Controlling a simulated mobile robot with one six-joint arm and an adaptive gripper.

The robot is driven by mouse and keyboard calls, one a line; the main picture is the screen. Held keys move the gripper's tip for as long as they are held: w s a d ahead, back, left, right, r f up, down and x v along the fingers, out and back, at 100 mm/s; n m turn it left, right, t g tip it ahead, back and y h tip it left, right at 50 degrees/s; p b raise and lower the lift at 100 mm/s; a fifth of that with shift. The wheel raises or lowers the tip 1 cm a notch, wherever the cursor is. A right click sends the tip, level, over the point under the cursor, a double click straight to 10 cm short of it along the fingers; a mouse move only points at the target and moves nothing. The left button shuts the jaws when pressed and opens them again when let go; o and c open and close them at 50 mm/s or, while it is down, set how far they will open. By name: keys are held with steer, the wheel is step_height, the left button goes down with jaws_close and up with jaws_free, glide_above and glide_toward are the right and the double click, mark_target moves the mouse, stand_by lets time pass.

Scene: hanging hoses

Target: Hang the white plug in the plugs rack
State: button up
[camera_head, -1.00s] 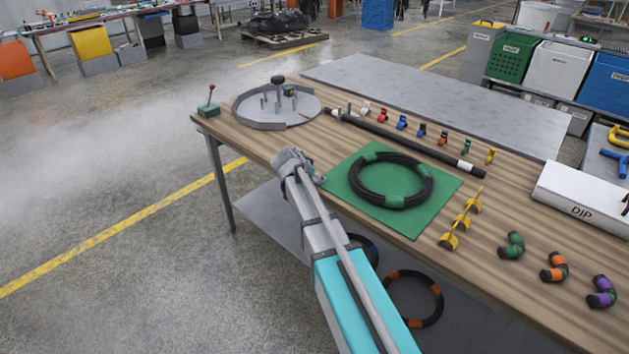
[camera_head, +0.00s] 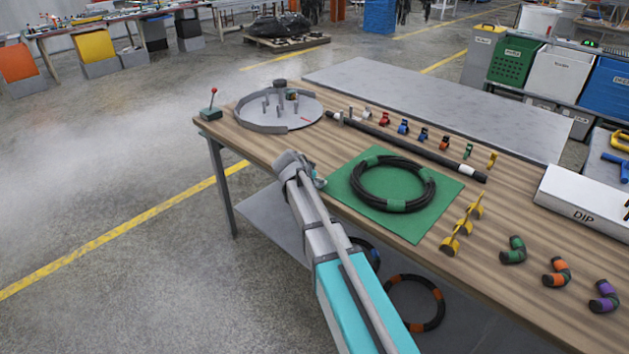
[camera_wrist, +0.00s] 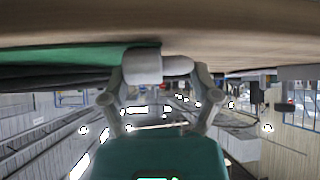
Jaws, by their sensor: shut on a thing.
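My gripper (camera_wrist: 157,80) is shut on a white plug (camera_wrist: 143,67), a short white cylinder between the fingertips in the wrist view. In the head view my gripper (camera_head: 316,181) is at the near edge of the wooden table, left of the green mat; the plug cannot be made out there. A row of small coloured pieces stands at the back of the table, with a white one (camera_head: 367,113) near its left end. I cannot tell which thing is the plugs rack.
A black hose coil (camera_head: 393,184) lies on the green mat (camera_head: 440,196). A round grey tray (camera_head: 306,108) with pegs is at the far left. A long black bar (camera_head: 420,150) lies behind the mat.

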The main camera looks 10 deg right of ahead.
steer(key=shift+r+p, duration=1.35)
steer(key=shift+r, duration=0.05)
steer(key=s+f+p+v, duration=0.1)
steer(key=p+v, duration=0.4)
steer(key=v, duration=0.3)
steer(key=s+f+p+v, duration=0.1)
steer(key=s+p+v, duration=0.1)
steer(key=p+v, duration=0.3)
steer(key=v, duration=0.4)
steer(key=shift+d, duration=0.2)
steer(key=shift+r+p, duration=0.35)
steer(key=shift+p, duration=0.05)
steer(key=shift+a, duration=0.1)
